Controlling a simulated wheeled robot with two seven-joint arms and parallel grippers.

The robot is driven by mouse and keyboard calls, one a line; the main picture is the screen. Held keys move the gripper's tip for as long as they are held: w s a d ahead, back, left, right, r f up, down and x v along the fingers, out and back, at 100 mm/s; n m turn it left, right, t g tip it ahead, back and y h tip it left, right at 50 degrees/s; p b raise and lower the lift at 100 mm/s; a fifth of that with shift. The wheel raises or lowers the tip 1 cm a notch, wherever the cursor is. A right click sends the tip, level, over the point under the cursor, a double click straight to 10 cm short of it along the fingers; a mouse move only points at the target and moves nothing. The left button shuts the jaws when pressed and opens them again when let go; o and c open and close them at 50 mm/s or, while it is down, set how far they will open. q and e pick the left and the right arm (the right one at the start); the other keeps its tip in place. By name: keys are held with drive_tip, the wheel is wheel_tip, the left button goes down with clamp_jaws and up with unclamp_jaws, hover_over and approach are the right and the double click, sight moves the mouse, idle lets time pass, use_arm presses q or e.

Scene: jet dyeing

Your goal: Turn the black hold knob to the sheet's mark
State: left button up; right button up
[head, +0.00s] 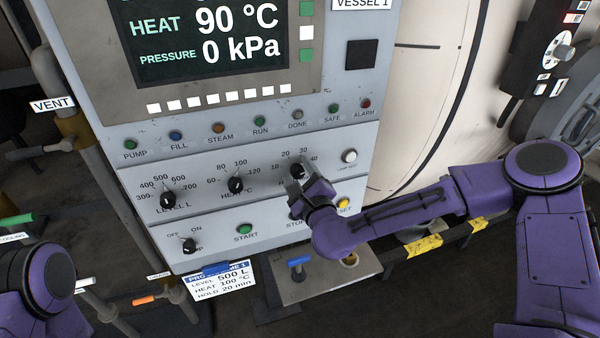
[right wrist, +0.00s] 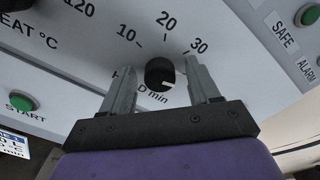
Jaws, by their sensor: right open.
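The black hold knob (right wrist: 160,72) shows between my right gripper's fingers in the right wrist view, with 10, 20 and 30 around it. Its white line is at its lower right edge, away from 20. In the head view the knob is mostly hidden by my right gripper (head: 300,185). My right gripper (right wrist: 163,88) is open, one finger on each side of the knob; I cannot tell whether they touch it. The sheet (head: 222,282) below the panel reads level 500 L, heat 100 °C, hold 20 min. My left gripper is out of view.
The level knob (head: 168,200) and heat knob (head: 236,184) are left of the hold knob. The start button (head: 244,229) and a small on/off knob (head: 190,245) are below. A white button (head: 349,156) is to the right. A blue-handled valve (head: 298,264) stands below the panel.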

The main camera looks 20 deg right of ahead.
drive_tip(key=c, duration=1)
drive_tip(key=shift+c, duration=0.2)
drive_tip(key=shift+f, duration=0.1)
drive_tip(key=n+b, duration=0.1)
drive_tip(key=n, duration=0.3)
drive_tip(key=shift+b, duration=0.4)
drive_tip(key=n+b, duration=0.1)
drive_tip(key=n, duration=0.4)
drive_tip(key=n+b, duration=0.1)
drive_tip(key=n, duration=0.9)
drive_tip(key=shift+f+n+b, duration=0.1)
drive_tip(key=shift+n+b, duration=0.2)
drive_tip(key=shift+b, duration=0.05)
